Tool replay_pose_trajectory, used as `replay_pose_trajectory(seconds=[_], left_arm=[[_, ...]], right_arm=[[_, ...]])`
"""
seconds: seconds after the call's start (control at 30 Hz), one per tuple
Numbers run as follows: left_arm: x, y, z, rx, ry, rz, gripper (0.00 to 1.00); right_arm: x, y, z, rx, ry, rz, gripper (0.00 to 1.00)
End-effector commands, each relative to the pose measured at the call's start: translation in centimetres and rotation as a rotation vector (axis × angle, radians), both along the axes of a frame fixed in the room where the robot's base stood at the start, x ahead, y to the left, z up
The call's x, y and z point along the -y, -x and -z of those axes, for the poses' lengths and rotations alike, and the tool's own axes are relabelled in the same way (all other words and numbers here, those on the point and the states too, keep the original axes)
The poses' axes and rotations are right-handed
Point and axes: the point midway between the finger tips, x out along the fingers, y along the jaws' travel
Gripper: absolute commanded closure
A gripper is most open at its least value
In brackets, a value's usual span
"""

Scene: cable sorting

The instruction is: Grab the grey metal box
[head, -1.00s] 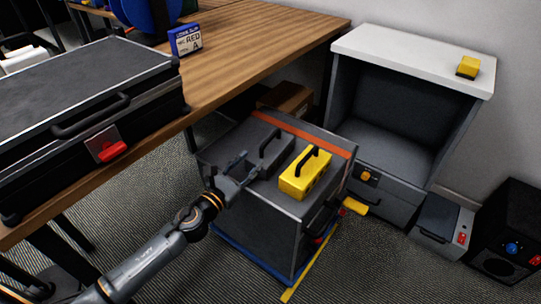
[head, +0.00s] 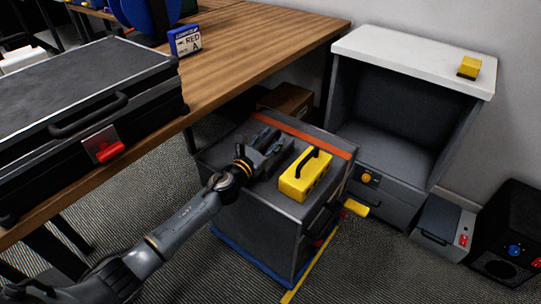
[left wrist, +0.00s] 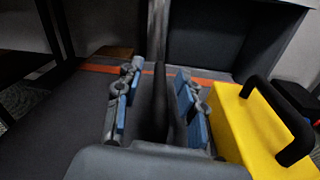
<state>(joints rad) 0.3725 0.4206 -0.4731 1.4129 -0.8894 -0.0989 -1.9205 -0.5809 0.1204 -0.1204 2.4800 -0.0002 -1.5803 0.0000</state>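The small grey box with a dark handle sits on top of a larger grey cabinet (head: 245,220), left of a yellow box (head: 304,178) with a black handle. My left gripper (head: 268,146) is over the grey box and hides much of it in the head view. In the left wrist view the left gripper (left wrist: 157,108) is open, with blue-padded fingers on either side of the box's dark handle (left wrist: 160,98). I cannot tell whether the pads touch it. The yellow box (left wrist: 255,130) stands close beside the right finger. My right gripper is not in view.
A wooden table (head: 235,60) with a black case (head: 75,90) is at the left. An open grey cabinet with a white top (head: 410,55) stands behind at the right. A grey box with a red switch (head: 445,222) and a black speaker-like box (head: 510,235) are on the floor.

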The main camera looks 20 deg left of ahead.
Motion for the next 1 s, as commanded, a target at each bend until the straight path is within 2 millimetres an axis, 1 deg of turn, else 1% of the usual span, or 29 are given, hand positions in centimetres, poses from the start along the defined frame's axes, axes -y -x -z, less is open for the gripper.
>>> replay_pose_trajectory(seconds=[0.2, 0.4, 0.63, 0.67, 0.87, 1.0], left_arm=[[0.04, -0.07, -0.03, 0.0, 0.0, 0.001, 0.61], [0.03, -0.06, -0.01, 0.0, 0.0, 0.001, 1.0], [0.02, -0.05, -0.01, 0.0, 0.0, 0.001, 1.0], [0.04, -0.11, -0.34, 0.005, 0.001, 0.001, 1.0], [0.02, -0.11, -0.34, 0.005, 0.001, 0.001, 1.0], [0.03, -0.12, -0.76, 0.005, 0.0, 0.001, 1.0]], right_arm=[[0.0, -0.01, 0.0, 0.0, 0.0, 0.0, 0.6], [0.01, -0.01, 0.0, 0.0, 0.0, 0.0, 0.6], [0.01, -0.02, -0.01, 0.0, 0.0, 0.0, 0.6], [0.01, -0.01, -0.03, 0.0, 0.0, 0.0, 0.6], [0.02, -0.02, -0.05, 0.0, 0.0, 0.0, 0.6], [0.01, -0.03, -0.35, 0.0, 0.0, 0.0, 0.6]])
